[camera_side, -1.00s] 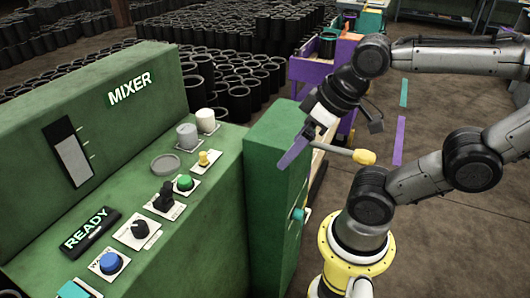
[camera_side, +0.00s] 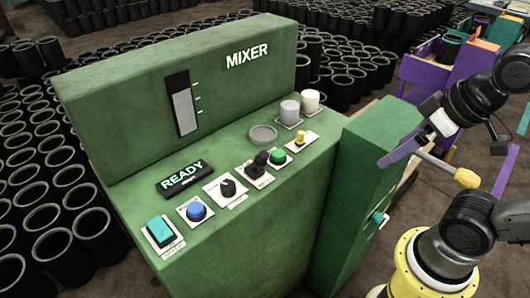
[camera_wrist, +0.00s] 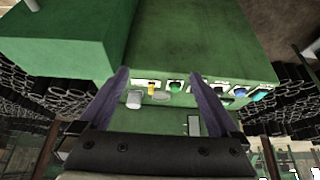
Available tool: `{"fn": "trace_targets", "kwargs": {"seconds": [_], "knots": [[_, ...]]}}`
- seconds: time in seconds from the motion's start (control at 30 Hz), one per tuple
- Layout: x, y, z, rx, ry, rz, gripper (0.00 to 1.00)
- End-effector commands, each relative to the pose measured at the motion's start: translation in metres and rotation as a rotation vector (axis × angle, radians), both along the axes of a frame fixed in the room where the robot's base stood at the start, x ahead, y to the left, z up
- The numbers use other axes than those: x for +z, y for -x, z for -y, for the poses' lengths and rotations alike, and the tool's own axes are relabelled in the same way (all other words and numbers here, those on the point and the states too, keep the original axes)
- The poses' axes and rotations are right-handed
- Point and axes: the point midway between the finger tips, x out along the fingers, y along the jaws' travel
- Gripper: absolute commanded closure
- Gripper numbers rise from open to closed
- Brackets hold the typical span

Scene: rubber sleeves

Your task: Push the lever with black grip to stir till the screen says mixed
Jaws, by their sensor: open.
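The black-gripped control that looks like a lever (camera_side: 256,165) stands on a white plate on the sloped panel of the green mixer, between a black knob and a green button. The screen (camera_side: 184,178) reads READY. My gripper (camera_side: 384,162) has purple fingers and is open and empty. In the side view it is beside the top of the green cabinet, right of the panel and apart from the lever. In the wrist view its two fingers (camera_wrist: 160,76) are spread, with the panel controls beyond them; the right finger partly covers the area around the lever.
A yellow-gripped lever (camera_side: 467,178) sticks out near my arm. The panel also has a black knob (camera_side: 227,187), blue button (camera_side: 196,211), teal switch (camera_side: 160,230), green button (camera_side: 279,157) and yellow toggle (camera_side: 301,138).

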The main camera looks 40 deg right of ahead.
Motion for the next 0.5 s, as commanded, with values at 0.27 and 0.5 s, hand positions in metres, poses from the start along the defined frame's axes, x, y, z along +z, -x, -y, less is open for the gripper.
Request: {"fn": "trace_targets", "kwargs": {"seconds": [0.27,0.5], "knots": [[0.000,0.000,0.000,0.087,0.047,-0.002,0.47],[0.010,-0.003,-0.001,0.416,0.218,0.007,0.90]]}}
